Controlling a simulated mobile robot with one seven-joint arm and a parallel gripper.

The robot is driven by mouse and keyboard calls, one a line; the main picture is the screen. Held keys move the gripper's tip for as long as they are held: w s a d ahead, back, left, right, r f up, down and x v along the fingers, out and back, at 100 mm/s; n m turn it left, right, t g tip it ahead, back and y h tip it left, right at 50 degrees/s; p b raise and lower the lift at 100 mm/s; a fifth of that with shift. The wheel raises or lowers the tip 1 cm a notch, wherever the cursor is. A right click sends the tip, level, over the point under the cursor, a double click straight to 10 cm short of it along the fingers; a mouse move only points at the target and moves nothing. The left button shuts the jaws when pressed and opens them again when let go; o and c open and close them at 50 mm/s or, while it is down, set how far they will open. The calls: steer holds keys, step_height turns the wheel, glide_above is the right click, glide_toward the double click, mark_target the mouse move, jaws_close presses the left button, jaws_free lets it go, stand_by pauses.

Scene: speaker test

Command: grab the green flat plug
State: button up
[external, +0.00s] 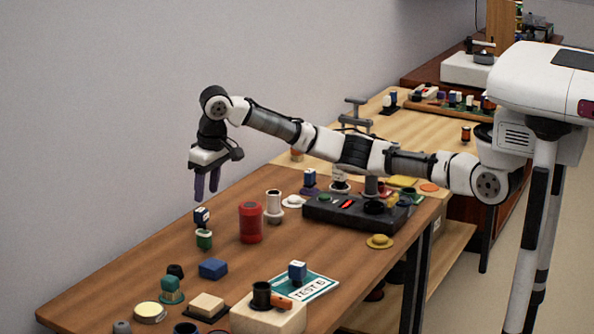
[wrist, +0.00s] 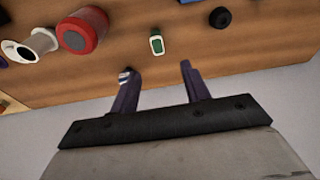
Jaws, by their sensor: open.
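A small green plug (external: 204,239) with a pale rim stands on the wooden table near its wall side. In the wrist view the green plug (wrist: 157,45) shows beyond the fingertips, roughly in line with the gap between them. My gripper (external: 206,191) is open and empty, pointing down above the table. Its two dark purple fingers also show apart in the wrist view (wrist: 157,70).
A red cylinder (external: 250,223) and a white spool (external: 273,207) stand right of the plug. A blue block (external: 213,268), a teal stamp-like piece (external: 171,290) and a black knob (external: 175,271) lie nearer the front. The wall runs close behind the table.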

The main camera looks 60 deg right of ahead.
mark_target(204, 232)
steer(key=f+p, duration=0.1)
steer(key=f, duration=0.3)
steer(key=w+f+p, duration=0.1)
steer(key=f, duration=0.4)
steer(key=w+f+p, duration=0.1)
steer(key=f, duration=0.3)
steer(key=shift+w+d+f, duration=0.1)
steer(key=shift+d+f, duration=0.1)
steer(key=shift+f, duration=0.1)
jaws_close()
steer(key=shift+r, duration=0.1)
